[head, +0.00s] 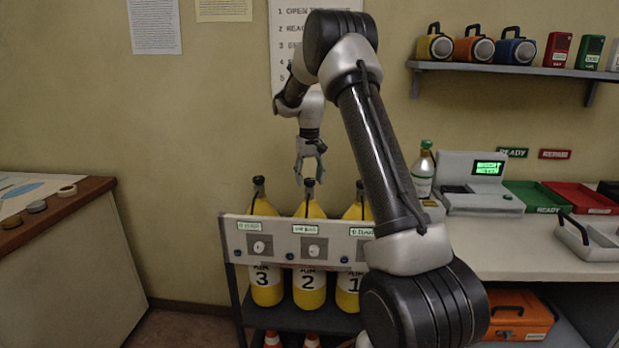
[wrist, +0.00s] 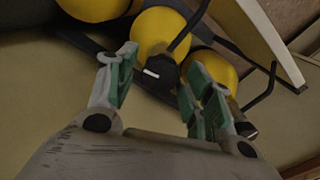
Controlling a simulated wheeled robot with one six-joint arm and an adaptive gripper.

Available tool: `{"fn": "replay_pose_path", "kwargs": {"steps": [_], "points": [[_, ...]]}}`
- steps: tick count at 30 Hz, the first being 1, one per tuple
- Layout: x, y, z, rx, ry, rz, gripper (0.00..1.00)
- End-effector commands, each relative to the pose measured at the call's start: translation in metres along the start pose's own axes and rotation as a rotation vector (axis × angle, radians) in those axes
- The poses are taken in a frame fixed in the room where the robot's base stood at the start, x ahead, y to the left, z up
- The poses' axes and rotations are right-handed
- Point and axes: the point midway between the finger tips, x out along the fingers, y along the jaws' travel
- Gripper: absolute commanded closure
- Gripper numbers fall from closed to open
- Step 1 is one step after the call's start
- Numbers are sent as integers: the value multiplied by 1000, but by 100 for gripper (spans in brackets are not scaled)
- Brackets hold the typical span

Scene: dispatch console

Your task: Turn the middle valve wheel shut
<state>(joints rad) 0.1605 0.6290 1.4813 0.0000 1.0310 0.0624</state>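The yellow cylinder marked 2 (head: 310,285) stands in the middle of the rack, between cylinders 3 and 1. Its black valve wheel (head: 310,185) is at the top of its neck. In the wrist view this black valve wheel (wrist: 163,74) has a white mark on its face. My gripper (head: 310,174) points down just above it in the head view. In the wrist view my gripper (wrist: 160,84) is open, with green-padded fingers apart on either side of the wheel. I cannot tell whether they touch it.
Cylinder 3 (head: 265,286) and cylinder 1 (head: 348,288) stand close on either side, with their own black tops. A grey front panel (head: 285,240) crosses the rack. A desk (head: 520,245) with a scale and trays is at the right, and a counter (head: 75,245) at the left.

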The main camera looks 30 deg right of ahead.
Motion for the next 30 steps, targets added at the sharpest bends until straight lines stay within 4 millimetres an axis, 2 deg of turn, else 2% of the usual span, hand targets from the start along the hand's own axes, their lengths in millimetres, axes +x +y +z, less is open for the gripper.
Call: {"fn": "replay_pose_path", "kwargs": {"steps": [1,5,17,30], "points": [[0,0,0,0,0,0,64],[0,0,0,0,0,0,87],[0,0,0,53,0,0,87],[0,0,0,392,0,0,87]]}}
